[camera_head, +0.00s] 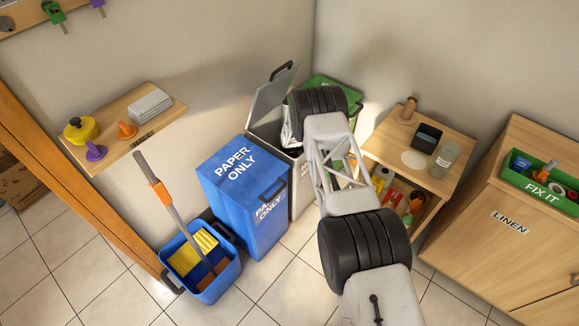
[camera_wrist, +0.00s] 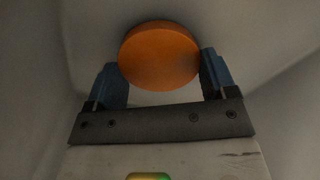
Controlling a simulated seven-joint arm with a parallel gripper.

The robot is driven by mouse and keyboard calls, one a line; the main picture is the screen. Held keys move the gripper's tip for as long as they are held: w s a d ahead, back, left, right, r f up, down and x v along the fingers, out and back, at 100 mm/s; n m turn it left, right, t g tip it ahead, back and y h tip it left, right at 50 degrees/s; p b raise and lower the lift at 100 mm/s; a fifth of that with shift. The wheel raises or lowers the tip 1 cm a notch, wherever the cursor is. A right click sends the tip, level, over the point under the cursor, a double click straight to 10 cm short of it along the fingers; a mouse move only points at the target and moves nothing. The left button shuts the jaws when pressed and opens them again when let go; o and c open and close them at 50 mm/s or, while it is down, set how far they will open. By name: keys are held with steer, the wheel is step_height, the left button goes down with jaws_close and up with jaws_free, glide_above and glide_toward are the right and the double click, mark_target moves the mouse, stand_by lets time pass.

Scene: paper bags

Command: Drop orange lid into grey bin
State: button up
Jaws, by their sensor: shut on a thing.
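The orange lid (camera_wrist: 158,56) is a round disc held between the two blue fingers of my gripper (camera_wrist: 160,66) in the wrist view. Pale grey walls surround it there, which looks like the inside of the grey bin. In the head view the grey bin (camera_head: 302,188) stands behind and right of the blue bin, with its hinged cover (camera_head: 270,98) raised. My arm reaches over the bin's opening. My gripper and the orange lid are hidden in the head view behind my arm.
A blue "PAPER ONLY" bin (camera_head: 238,185) stands left of the grey bin. A green-topped bin (camera_head: 330,86) is partly hidden behind my arm. A small wooden shelf unit (camera_head: 445,170) stands right. A blue mop bucket (camera_head: 215,285) is front left. Tiled floor is clear in front.

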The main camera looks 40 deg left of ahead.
steer(key=o, duration=0.8)
steer(key=shift+r, duration=0.1)
steer(key=shift+r, duration=6.5)
steer(key=shift+w+r, duration=0.1)
